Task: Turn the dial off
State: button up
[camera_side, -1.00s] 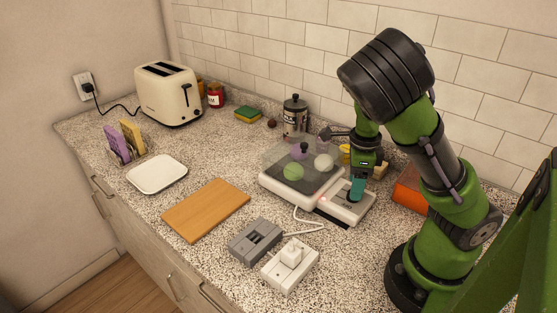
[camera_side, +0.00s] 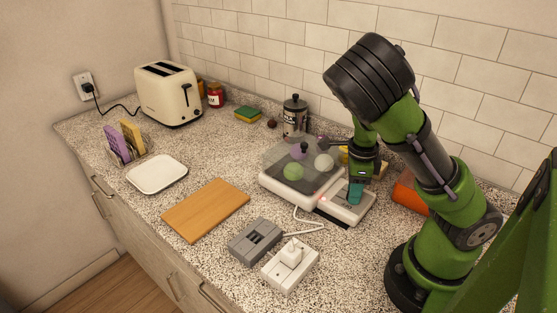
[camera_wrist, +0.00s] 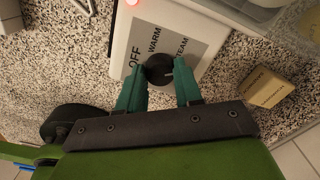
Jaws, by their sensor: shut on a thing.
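The dial (camera_wrist: 159,69) is a round black knob on the pale control panel (camera_wrist: 143,35) of a small cooker. My gripper (camera_wrist: 160,82), with teal fingers, is shut on the dial, one finger on each side. In the side view my gripper (camera_side: 354,196) reaches down onto the panel (camera_side: 338,212) and hides the dial. The cooker (camera_side: 274,186) has a clear lid over round items. A red light (camera_wrist: 132,3) glows on the panel.
A grey switch block (camera_side: 256,241) and a white socket block (camera_side: 290,266) lie in front of the cooker. An orange block (camera_side: 408,192) stands right of the panel. A small tan box (camera_wrist: 267,87) is near my gripper. A wooden board (camera_side: 205,210) lies left.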

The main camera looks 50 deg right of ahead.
jog(key=shift+n, duration=0.4)
jog(key=n, duration=1.1)
dwell(0.7)
jog(key=o, duration=1)
jog(key=shift+o, duration=0.2)
